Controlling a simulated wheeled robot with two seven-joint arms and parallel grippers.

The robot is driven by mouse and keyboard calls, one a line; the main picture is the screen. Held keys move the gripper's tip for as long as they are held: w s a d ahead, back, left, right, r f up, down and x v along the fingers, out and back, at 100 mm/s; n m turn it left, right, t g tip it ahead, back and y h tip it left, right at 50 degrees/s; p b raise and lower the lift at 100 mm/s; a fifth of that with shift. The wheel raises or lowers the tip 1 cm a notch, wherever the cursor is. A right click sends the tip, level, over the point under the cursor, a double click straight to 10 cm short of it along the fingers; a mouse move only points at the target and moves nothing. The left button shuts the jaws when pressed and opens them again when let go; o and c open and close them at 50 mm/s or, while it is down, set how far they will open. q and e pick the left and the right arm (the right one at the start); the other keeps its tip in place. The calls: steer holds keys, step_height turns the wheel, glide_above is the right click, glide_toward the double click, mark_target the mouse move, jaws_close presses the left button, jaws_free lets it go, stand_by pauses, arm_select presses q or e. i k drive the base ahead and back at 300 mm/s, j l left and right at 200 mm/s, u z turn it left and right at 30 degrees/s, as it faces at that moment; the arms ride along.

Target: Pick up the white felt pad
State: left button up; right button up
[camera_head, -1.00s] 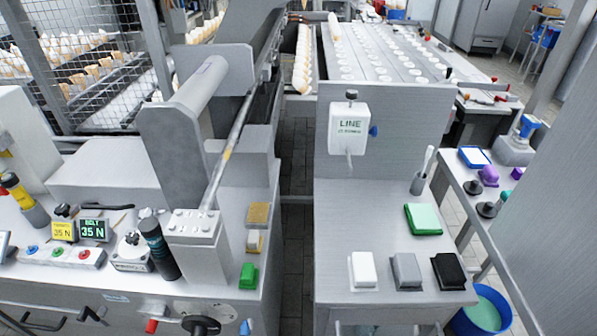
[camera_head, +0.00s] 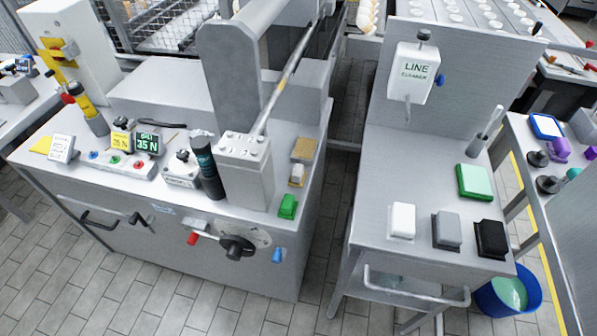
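The white felt pad (camera_head: 402,219) sits near the front left corner of the steel side table (camera_head: 378,180), at the left end of a row of pads. A grey pad (camera_head: 446,230) and a black pad (camera_head: 491,238) stand to its right. All three appear to rest on thin dark or grey bases. Neither of my grippers shows in the head view, and nothing covers the white pad.
A green pad (camera_head: 475,182) lies behind the row, with a brush holder (camera_head: 478,150) beyond it. The line cleaner dispenser (camera_head: 412,75) hangs on the back panel. A front rail (camera_head: 415,290) and blue bucket (camera_head: 538,290) are low. Tiled floor (camera_head: 150,300) lies in front.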

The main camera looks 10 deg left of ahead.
mark_target(297, 177)
steer(key=j+z, duration=0.85)
steer(key=k+j+z, duration=0.15)
steer(key=j+z, duration=0.25)
steer(key=k+j+z, duration=0.15)
steer(key=j+z, duration=0.3)
steer(key=l, duration=0.1)
